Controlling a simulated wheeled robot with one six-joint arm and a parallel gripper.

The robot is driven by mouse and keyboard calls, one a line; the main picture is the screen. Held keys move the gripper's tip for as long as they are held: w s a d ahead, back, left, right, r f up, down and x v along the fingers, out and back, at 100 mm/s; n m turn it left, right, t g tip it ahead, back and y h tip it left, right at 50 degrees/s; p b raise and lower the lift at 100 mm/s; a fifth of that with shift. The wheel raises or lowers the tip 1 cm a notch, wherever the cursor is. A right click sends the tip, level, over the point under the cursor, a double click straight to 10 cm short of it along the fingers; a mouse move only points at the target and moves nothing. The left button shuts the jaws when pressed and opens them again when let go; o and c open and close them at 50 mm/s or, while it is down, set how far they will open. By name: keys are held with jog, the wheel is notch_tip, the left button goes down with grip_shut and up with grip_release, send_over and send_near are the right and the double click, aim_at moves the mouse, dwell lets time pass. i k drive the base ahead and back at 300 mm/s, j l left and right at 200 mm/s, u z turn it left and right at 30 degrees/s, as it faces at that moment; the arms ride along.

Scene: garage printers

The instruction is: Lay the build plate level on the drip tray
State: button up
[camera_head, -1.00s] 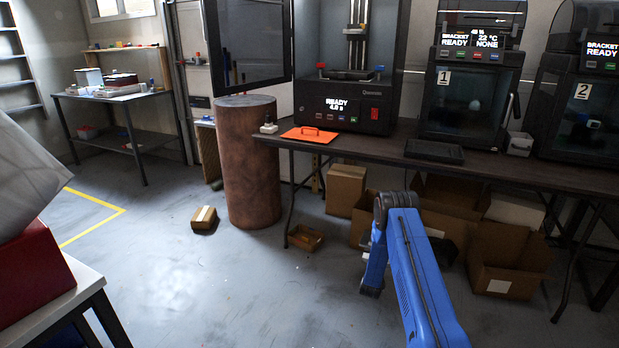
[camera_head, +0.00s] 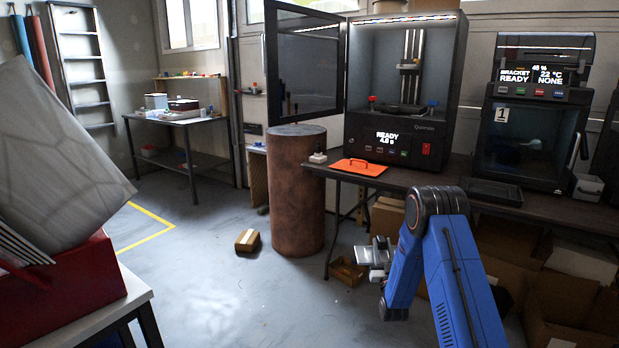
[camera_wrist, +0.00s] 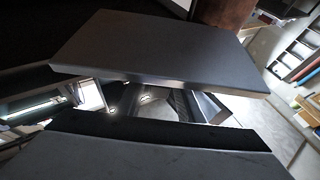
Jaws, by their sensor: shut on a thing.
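My gripper (camera_head: 376,258) is at the end of my blue arm, low in front of the bench. It is shut on a small silvery piece that I take for the build plate (camera_head: 352,256), held in the air over the floor. In the wrist view, dark slabs lie above and below a shiny, mirror-like surface; I cannot tell exactly which parts are plate. A shallow black tray, seemingly the drip tray (camera_head: 494,193), lies on the bench in front of printer 1, to the right of and above my gripper. My arm stands near its front edge.
Cardboard boxes (camera_head: 580,285) crowd beneath. A red bin (camera_head: 75,290) is at near left.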

aim_at(489, 191)
jog(key=i+j+z, duration=0.95)
jog(key=j, duration=0.2)
jog(key=i+j+z, duration=0.2)
jog(key=j, duration=0.2)
jog(key=i+j+z, duration=0.25)
jog(key=j, duration=0.15)
jog(key=j+z, duration=0.25)
jog(key=j, duration=0.15)
jog(key=j+z, duration=0.2)
jog(key=j, duration=0.25)
jog(key=k+l, duration=0.1)
jog(key=l, duration=0.2)
jog(key=l+u, duration=0.1)
jog(key=l, duration=0.2)
jog(key=k+l, duration=0.15)
jog(key=l+u, duration=0.05)
jog(key=l, duration=0.1)
